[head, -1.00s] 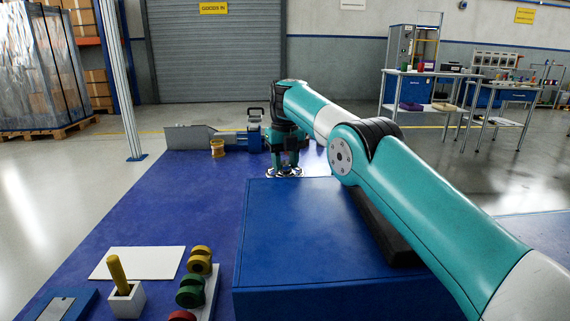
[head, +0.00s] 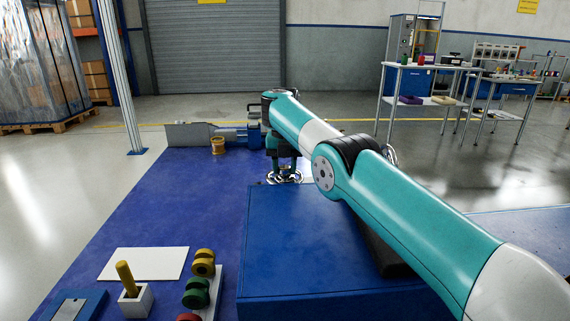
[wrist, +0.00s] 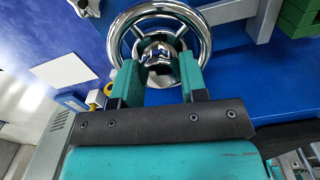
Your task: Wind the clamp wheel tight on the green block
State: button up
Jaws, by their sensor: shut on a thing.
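The chrome clamp wheel (head: 284,177) lies flat beside the blue box's far left corner in the head view. In the wrist view the wheel (wrist: 160,8) is large at top centre, with its spokes and round hub showing. My gripper (wrist: 159,72) is over it, with its two teal fingers shut on the middle of the wheel. In the head view my gripper (head: 285,163) points down onto the wheel. A green block (wrist: 297,18) shows at the top right of the wrist view, beside a grey bar (wrist: 263,20). I cannot tell whether they touch.
A large blue box (head: 300,245) stands under my arm. A brass-coloured cup (head: 218,146) and a grey-and-blue vise-like device (head: 190,134) sit at the far end. A white sheet (head: 150,263), a white holder (head: 136,300) and coloured rings (head: 203,264) are at front left.

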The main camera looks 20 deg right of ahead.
aim_at(285, 167)
jog(key=shift+f, duration=0.1)
jog(key=o, duration=0.9)
notch_tip(285, 167, up, 18)
jog(key=p, duration=1.7)
jog(key=shift+f, duration=0.25)
